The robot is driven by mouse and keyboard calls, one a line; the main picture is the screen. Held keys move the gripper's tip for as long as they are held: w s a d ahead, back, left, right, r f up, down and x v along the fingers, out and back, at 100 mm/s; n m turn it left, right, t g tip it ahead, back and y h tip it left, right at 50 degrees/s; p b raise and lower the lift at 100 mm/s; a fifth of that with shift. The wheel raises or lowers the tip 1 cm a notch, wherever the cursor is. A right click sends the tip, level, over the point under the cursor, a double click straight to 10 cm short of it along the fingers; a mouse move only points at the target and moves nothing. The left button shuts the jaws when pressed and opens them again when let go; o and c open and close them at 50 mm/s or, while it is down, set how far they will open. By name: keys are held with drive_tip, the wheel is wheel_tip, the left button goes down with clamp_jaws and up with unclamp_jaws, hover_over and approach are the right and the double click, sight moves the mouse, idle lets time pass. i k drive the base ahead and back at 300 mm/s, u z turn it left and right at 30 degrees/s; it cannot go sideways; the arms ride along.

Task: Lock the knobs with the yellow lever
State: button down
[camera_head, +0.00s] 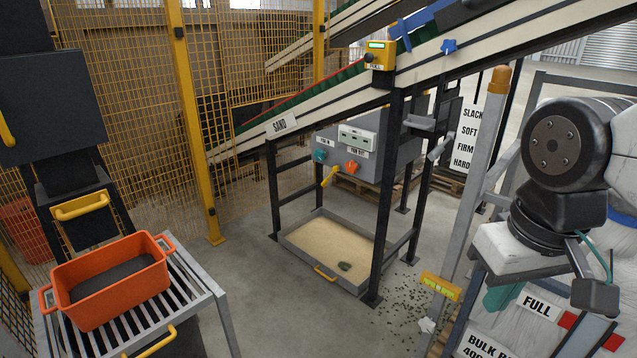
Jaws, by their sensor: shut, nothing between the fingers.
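A teal knob (320,156) and an orange knob (352,167) sit on the front of a grey control box (385,150) under the conveyor. The yellow lever (328,176) hangs at a slant on the lower front of this box, below the teal knob. Whether it touches either knob is too small to tell. The small labels above the knobs are hard to read. My arm comes in from the right, and its dark end, with my gripper (595,298), hangs low at the right, well away from the lever. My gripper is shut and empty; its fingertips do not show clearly.
A sand tray (300,243) lies on the floor below the box, between dark frame posts (388,200). A grey post (470,190) stands between my arm and the box. An orange tub (112,280) rests on a rack at left.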

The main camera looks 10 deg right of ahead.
sight(328, 179)
drive_tip(key=u, duration=0.2)
drive_tip(key=i, duration=3.2)
drive_tip(key=z, duration=0.4)
